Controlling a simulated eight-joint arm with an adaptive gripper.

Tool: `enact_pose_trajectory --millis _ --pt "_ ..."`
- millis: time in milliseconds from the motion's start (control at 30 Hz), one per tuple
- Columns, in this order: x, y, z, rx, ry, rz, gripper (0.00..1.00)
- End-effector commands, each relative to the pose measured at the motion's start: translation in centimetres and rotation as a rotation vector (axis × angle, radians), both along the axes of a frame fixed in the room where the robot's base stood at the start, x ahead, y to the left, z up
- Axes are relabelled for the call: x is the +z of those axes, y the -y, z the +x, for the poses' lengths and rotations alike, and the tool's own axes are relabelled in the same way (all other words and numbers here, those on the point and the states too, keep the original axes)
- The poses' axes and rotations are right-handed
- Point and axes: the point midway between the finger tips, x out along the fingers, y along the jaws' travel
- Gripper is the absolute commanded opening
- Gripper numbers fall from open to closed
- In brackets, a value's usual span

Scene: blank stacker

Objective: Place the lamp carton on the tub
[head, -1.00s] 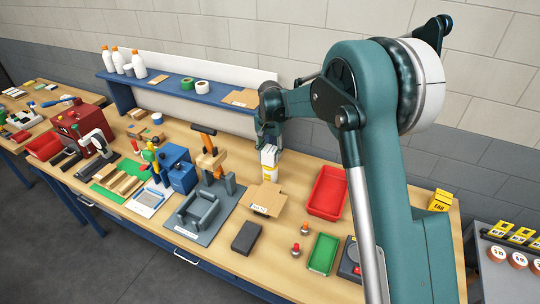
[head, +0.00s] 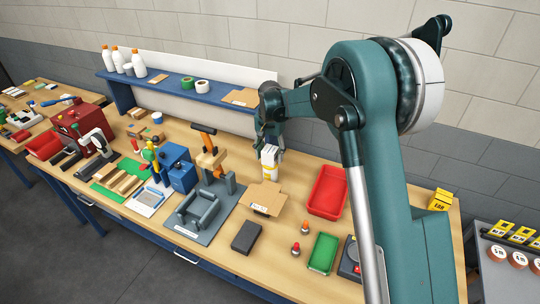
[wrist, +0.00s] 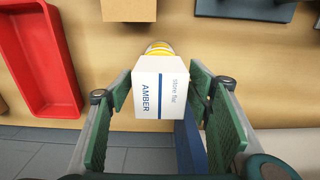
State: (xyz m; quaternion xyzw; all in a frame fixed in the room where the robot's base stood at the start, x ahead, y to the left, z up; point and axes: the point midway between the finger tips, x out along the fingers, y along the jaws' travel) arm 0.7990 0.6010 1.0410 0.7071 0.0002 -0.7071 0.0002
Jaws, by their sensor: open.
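The lamp carton is a white box (wrist: 160,88) with a blue stripe and the word AMBER, seen close up in the wrist view. It stands on top of the tub (wrist: 158,47), a round container with a yellow-orange band, mostly hidden beneath it. In the head view the white carton (head: 270,153) shows above the tub (head: 271,173) on the bench. My gripper (wrist: 165,103) is open, with a green-padded finger on each side of the carton. Small gaps seem to show between the pads and the carton. In the head view my gripper is partly hidden by my arm.
A grey fixture plate (head: 190,228) and an orange-handled clamp (head: 207,140) are to the left. The blue shelf (head: 180,88) runs behind.

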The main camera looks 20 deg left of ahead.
Motion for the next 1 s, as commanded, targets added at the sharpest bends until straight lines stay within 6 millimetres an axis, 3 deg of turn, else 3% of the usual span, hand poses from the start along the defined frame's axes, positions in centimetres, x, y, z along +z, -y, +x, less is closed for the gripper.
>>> enact_pose_trajectory --millis 267,700,1000 --pt "1.7 0.0 0.0 0.000 0.000 0.000 0.51" --pt "8.6 0.0 0.0 0.000 0.000 0.000 0.51" --pt "11.7 0.0 0.0 0.000 0.000 0.000 0.51"
